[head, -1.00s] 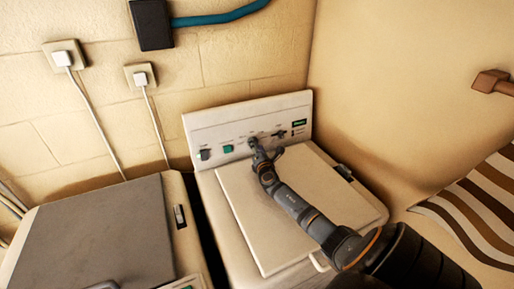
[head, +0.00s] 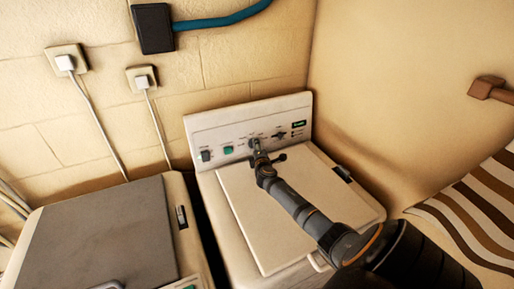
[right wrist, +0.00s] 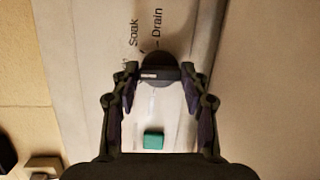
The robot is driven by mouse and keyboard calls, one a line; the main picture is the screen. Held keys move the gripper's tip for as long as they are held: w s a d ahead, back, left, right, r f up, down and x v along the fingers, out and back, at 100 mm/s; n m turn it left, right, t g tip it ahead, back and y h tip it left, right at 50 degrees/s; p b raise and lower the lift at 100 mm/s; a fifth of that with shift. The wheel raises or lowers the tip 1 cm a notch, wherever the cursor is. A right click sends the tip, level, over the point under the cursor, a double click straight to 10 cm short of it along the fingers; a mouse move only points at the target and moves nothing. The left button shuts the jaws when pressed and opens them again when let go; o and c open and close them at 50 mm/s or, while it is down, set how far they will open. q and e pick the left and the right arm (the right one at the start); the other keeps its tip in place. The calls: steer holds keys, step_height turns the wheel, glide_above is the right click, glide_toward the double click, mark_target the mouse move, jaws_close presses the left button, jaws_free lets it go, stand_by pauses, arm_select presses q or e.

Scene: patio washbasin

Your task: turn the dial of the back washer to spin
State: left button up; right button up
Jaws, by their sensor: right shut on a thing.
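The back washer (head: 232,209) is cream, with a closed lid and an upright control panel (head: 215,133) against the wall. My right gripper (head: 256,145) reaches its panel and is shut on a dial. In the right wrist view, the dial (right wrist: 158,58) is round and dark with a bar across it. The fingers of my right gripper (right wrist: 160,84) hold the bar's two ends. The labels Soak and Drain show beside the dial; a Spin label cannot be made out. My left gripper is out of view.
A green button (head: 228,150), a dark switch (head: 206,155) and another knob (head: 279,135) sit on the same panel. A second machine with a grey lid (head: 100,240) stands at left. A wall closes the right side; a striped cloth (head: 470,220) lies at far right.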

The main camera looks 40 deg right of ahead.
steer(key=shift+m, duration=0.4)
steer(key=o, duration=1.2)
steer(key=shift+c, duration=0.2)
steer(key=v, duration=1.1)
steer(key=shift+d, duration=0.1)
steer(key=shift+s+a+r, duration=0.1)
steer(key=shift+s+a, duration=0.2)
steer(key=shift+s, duration=0.15)
